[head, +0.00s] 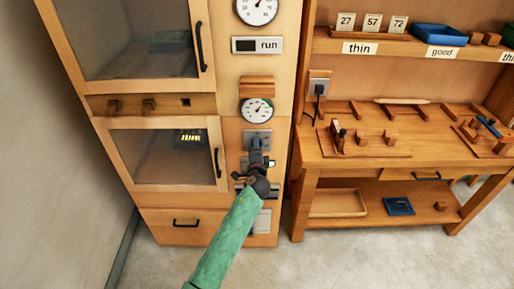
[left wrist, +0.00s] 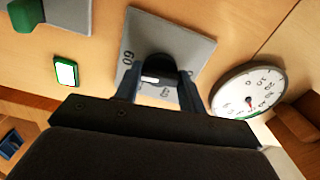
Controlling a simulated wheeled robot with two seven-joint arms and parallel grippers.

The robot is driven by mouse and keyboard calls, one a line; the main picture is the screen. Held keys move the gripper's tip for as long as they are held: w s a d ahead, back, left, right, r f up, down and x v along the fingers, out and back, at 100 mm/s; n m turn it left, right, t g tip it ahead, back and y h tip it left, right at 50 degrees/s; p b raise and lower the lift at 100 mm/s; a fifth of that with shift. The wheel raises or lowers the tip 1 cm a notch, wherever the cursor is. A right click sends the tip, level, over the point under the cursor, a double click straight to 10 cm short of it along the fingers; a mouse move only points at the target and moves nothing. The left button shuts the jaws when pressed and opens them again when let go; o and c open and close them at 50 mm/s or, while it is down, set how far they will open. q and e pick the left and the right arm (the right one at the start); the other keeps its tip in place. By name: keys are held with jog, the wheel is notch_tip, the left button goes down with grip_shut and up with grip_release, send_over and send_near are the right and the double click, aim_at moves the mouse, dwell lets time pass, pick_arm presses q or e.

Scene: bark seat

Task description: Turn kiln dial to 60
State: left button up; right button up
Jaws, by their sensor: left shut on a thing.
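The kiln dial is a dark round knob (left wrist: 158,66) on a square grey plate (left wrist: 190,45) with printed numbers. In the left wrist view, a 60 shows near the plate's left edge, and other numbers are partly hidden by my fingers. A small white mark shows on the knob. In the head view the plate (head: 257,135) sits on the kiln's front panel, below the round gauge. My left gripper (head: 257,147) is shut on the knob, with one finger on each side of it. My right gripper is out of view.
A white gauge (head: 257,110) with a red needle sits above the dial. A small green-framed display (left wrist: 65,72) is near the plate. The kiln's lower glass door (head: 165,155) is at left, closed. A workbench (head: 400,150) stands close on the right.

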pick_arm(q)
jog(key=shift+m, duration=0.7)
jog(key=o, duration=1)
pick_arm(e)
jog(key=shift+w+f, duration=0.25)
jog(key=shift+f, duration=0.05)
pick_arm(q)
jog(key=shift+s, duration=0.1)
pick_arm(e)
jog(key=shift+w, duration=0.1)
